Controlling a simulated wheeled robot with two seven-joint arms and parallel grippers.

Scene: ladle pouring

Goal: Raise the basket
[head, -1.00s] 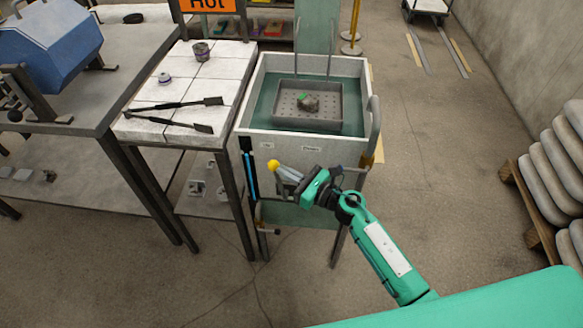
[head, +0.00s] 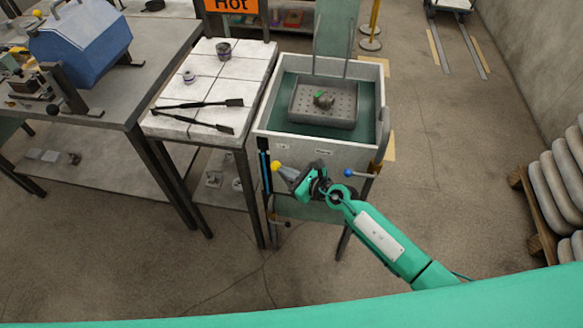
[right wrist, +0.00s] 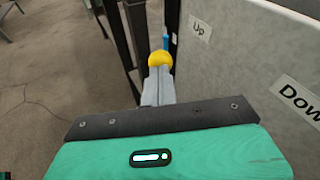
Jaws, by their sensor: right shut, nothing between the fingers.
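A grey perforated basket (head: 325,116) sits low in the dark liquid of the white tank (head: 310,147), with a grey lump (head: 323,99) in it. Two upright rods rise from its back. A yellow ball knob (head: 276,166) and a blue ball knob (head: 348,172) are at the tank's front. My right gripper (head: 289,174) is shut and empty, its tips close to the yellow knob. In the right wrist view the yellow knob (right wrist: 160,59) shows just beyond the fingertips (right wrist: 159,80); I cannot tell whether they touch. My left gripper is not seen.
The wrist view shows an "Up" label (right wrist: 200,28) and a "Down" label (right wrist: 298,100) on the tank wall. A white-tiled table (head: 205,85) with tongs stands left of the tank. The floor to the right is clear up to a pallet (head: 535,215) of sacks.

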